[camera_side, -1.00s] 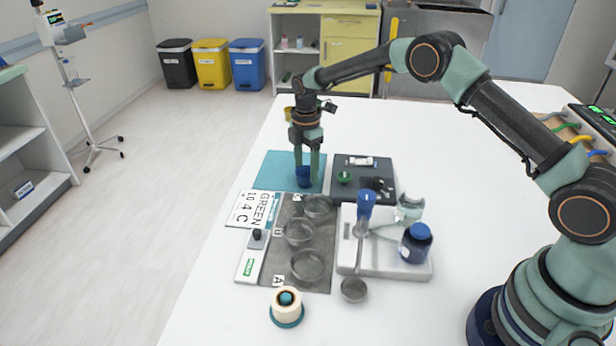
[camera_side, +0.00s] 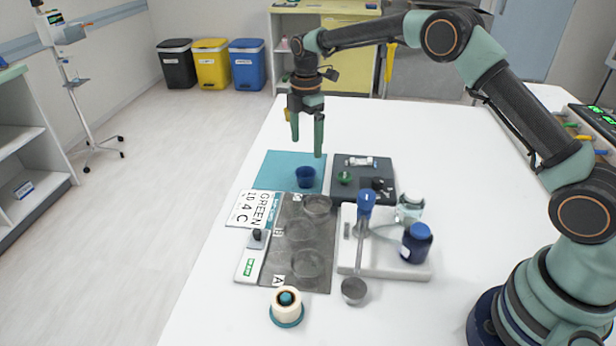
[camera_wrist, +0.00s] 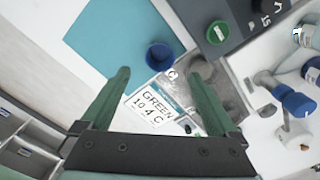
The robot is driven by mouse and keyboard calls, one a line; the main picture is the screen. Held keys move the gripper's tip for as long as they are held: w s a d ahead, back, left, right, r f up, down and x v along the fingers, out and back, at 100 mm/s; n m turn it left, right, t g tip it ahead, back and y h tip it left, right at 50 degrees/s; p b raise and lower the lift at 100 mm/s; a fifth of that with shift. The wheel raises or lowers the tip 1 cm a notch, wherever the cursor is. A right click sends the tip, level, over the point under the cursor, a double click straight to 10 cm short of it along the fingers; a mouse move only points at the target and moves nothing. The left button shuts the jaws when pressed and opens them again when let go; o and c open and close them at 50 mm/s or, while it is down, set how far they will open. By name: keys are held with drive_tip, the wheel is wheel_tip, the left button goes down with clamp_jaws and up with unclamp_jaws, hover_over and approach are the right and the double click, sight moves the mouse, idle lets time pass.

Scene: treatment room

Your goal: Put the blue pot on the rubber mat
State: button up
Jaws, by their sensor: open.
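The blue pot (camera_side: 306,177) stands upright on the teal mat (camera_side: 275,170), near its front right corner. In the wrist view the blue pot (camera_wrist: 159,56) shows close to the edge of the teal mat (camera_wrist: 112,35). My gripper (camera_side: 307,147) is open and empty, with its fingers above the pot and clear of it.
A GREEN label card (camera_side: 250,209) lies in front of the teal mat. A white tray (camera_side: 395,267) carries a blue-capped bottle (camera_side: 416,243).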

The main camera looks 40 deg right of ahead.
drive_tip(key=s+d+r+m+t, duration=0.1)
drive_tip(key=s+r+m, duration=0.35)
drive_tip(key=r, duration=0.35)
drive_tip(key=s+r+m+t, duration=0.2)
drive_tip(key=s+r+m, duration=0.1)
drive_tip(key=s+r, duration=0.4)
drive_tip(key=s+d+m+t, duration=0.1)
drive_tip(key=s+m+t, duration=0.1)
drive_tip(key=s+m, duration=0.8)
drive_tip(key=s+f, duration=0.1)
drive_tip(key=s, duration=0.4)
drive_tip(key=shift+s+d+t, duration=0.15)
drive_tip(key=shift+s+t, duration=0.1)
drive_tip(key=shift+t, duration=0.05)
drive_tip(key=shift+r+m, duration=0.1)
drive_tip(key=shift+m, duration=0.15)
